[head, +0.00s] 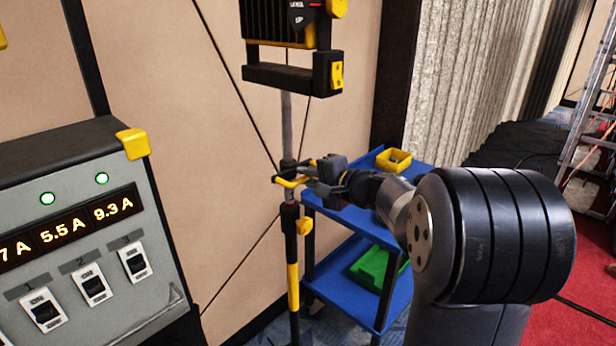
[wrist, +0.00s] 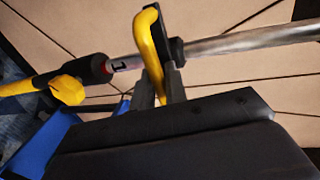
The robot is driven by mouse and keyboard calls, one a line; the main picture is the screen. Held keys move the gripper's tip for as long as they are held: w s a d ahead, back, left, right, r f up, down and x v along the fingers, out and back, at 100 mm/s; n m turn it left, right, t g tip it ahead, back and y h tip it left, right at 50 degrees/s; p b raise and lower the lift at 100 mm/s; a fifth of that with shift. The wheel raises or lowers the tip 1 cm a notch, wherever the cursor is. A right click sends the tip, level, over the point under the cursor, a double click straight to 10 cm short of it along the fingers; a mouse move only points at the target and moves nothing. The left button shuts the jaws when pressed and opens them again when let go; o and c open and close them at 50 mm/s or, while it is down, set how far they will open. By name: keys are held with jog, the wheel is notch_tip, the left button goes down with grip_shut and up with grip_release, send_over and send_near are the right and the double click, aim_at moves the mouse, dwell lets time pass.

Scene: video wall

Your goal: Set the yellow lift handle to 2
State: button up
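The yellow lift handle (head: 288,182) is a bent bar on the upright pole (head: 287,125), below a black box-shaped unit. In the wrist view the yellow lift handle (wrist: 152,45) curves out from a black collar on the metal pole (wrist: 235,44). My gripper (head: 318,178) is at the handle, right of the pole. In the wrist view the fingers of my gripper (wrist: 160,88) lie on both sides of the yellow bar and look closed on it. A dark mark (wrist: 121,65) shows on the pole beside the handle, too small to read surely.
A grey panel (head: 85,190) with numbered switches and lit amp readouts stands at the left. A blue cart (head: 345,275) with a yellow bin (head: 394,160) and a green bin (head: 372,266) stands behind my arm. A ladder (head: 590,120) is at the far right.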

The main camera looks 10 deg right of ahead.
grip_shut()
notch_tip(320, 180, up, 15)
jog(key=p, duration=0.5)
jog(key=shift+o, duration=2.1)
grip_release()
jog(key=b+v, duration=0.2)
jog(key=v, duration=0.8)
jog(key=shift+s+d, duration=0.2)
jog(key=shift+s, duration=0.15)
